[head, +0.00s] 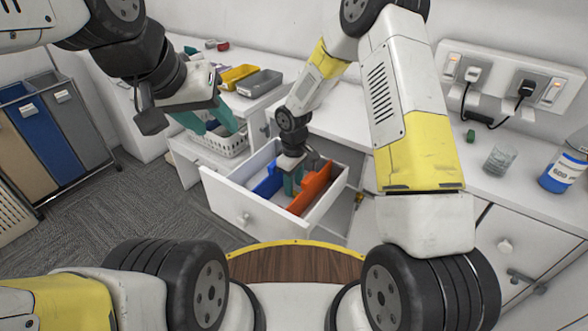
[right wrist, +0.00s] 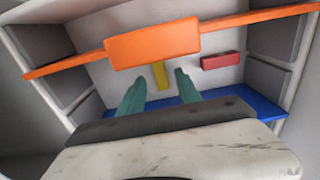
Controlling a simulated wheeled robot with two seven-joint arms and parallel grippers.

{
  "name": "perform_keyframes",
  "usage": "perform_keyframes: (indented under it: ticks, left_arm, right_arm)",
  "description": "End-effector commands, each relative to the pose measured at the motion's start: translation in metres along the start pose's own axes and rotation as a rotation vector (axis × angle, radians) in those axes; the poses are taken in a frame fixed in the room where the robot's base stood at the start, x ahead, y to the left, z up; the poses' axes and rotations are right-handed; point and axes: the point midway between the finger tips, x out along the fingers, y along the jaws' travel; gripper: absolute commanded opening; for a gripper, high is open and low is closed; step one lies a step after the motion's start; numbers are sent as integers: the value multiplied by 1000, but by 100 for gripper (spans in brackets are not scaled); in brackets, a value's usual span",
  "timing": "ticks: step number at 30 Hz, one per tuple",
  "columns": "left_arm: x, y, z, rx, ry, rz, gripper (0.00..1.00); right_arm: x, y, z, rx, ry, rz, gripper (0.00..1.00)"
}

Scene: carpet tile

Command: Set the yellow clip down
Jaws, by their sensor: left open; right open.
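The yellow clip (right wrist: 160,76) shows in the right wrist view as a small upright strip on the pale drawer floor, between my fingertips and below the orange divider. Gaps show between it and both fingers. My right gripper (head: 289,184) reaches down into the open white drawer (head: 240,208), between the blue and orange dividers; its teal fingers are open, also in the right wrist view (right wrist: 160,88). The clip is hidden in the head view. My left gripper (head: 208,119) is open and appears empty, in front of or over the white basket (head: 232,147).
The orange divider (head: 313,187) and blue divider (head: 268,184) stand close beside the right gripper. A red block (right wrist: 221,61) lies in the drawer. Yellow (head: 238,75) and grey (head: 260,83) bins stand on the counter. A glass (head: 499,160) and blue-labelled bottle (head: 565,172) stand at right.

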Motion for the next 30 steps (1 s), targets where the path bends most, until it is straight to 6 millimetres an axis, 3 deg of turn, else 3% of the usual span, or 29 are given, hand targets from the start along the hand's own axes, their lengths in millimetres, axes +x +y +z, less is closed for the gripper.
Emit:
perform_keyframes:
  ticks: [9,19,23,30]
  left_arm:
    - [0,0,0,0,0,0,45]
    - [0,0,0,0,0,0,45]
    - [0,0,0,0,0,0,45]
    - [0,0,0,0,0,0,45]
  right_arm:
    - [-69,0,0,1,3,2,40]
    - [-110,3,5,21,11,12,40]
    - [-154,9,27,104,45,49,40]
    - [-256,0,98,354,164,120,40]
